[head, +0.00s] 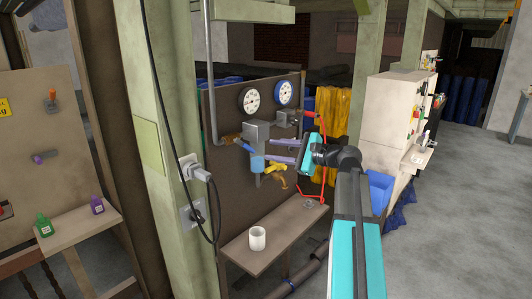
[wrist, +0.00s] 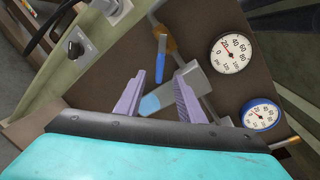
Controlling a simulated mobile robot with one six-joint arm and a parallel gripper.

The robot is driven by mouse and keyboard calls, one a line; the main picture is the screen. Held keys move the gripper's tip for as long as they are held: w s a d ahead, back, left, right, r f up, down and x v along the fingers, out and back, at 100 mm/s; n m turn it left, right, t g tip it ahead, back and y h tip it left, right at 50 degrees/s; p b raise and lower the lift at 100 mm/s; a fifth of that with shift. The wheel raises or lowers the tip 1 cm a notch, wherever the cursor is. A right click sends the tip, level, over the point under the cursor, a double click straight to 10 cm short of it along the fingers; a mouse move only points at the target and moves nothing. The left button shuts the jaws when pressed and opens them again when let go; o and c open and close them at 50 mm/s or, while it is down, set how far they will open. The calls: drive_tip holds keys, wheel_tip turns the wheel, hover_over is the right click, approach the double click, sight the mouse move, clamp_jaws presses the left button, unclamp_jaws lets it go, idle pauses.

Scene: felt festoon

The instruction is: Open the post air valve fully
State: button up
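The valve on the post-side air line has a brass body (head: 228,139) and a blue lever handle (head: 245,147). In the wrist view the brass body (wrist: 165,40) is at the top and the blue handle (wrist: 161,60) points down towards my fingertips. I cannot tell the exact handle angle to the pipe. My gripper (head: 268,149) is in front of the panel, right of the handle. Its two lilac fingers are apart with nothing held, and the handle's end shows near the gap between the tips in the wrist view (wrist: 160,76). I see no clear contact.
A grey regulator (head: 257,132) with a blue bowl (head: 257,163) sits close by the handle. A white cup (head: 257,238) stands on the shelf below. A black cable (head: 163,110) hangs at the post.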

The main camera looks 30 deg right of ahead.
drive_tip(key=shift+v, duration=0.8)
drive_tip(key=shift+w, duration=0.1)
